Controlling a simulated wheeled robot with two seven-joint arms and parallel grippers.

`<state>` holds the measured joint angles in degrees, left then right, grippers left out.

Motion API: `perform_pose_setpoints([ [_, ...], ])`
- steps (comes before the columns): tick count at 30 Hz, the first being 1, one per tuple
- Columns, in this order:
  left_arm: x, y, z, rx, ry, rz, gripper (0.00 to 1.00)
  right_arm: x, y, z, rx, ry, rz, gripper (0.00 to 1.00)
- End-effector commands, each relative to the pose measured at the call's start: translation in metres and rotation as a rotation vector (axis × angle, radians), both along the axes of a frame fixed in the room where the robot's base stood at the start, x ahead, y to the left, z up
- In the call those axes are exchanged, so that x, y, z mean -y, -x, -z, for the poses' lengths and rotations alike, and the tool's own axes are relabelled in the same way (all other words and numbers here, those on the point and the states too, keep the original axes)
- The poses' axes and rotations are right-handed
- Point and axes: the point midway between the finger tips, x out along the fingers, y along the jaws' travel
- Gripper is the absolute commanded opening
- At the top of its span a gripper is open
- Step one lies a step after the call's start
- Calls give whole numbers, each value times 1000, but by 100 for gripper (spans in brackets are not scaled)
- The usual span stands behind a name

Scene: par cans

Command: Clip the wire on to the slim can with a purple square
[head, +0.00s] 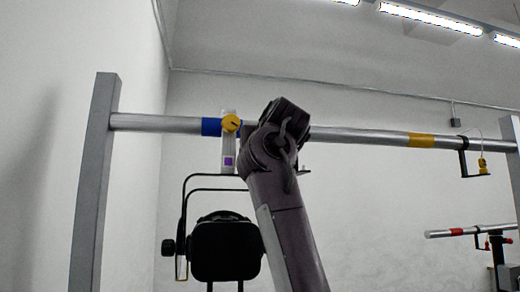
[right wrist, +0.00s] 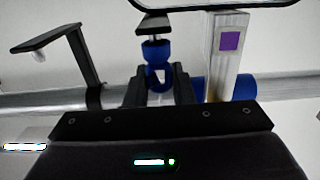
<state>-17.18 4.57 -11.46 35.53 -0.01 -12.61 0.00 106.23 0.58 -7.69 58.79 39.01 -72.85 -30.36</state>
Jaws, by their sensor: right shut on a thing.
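The slim can (head: 225,250) is a black lamp on a thin black yoke, hanging below the bar. Its pale upright clamp carries a purple square (head: 229,161), which also shows in the right wrist view (right wrist: 230,41). My right gripper (right wrist: 160,88) is shut on a blue clip (right wrist: 156,52), just left of the purple-square post in the wrist view and apart from it. The clip's lower loop sits between the fingers; I cannot make out its wire. In the head view my right arm hides this gripper and the clip. My left gripper is out of view.
A horizontal metal bar (head: 365,135) spans the scene, with a blue band (head: 211,126) and a yellow band (head: 421,140). A yellow clip (head: 483,165) is at a black bracket on the right. A black bracket (right wrist: 85,65) stands left of my fingers in the wrist view.

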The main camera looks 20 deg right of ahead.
Motion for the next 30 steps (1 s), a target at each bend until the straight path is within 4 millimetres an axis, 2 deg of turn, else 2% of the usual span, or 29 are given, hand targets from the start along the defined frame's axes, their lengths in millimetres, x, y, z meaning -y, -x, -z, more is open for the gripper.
perform_pose_setpoints([
  [30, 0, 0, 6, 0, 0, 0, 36, 0, 0, 8, 0, 1, 0, 0],
])
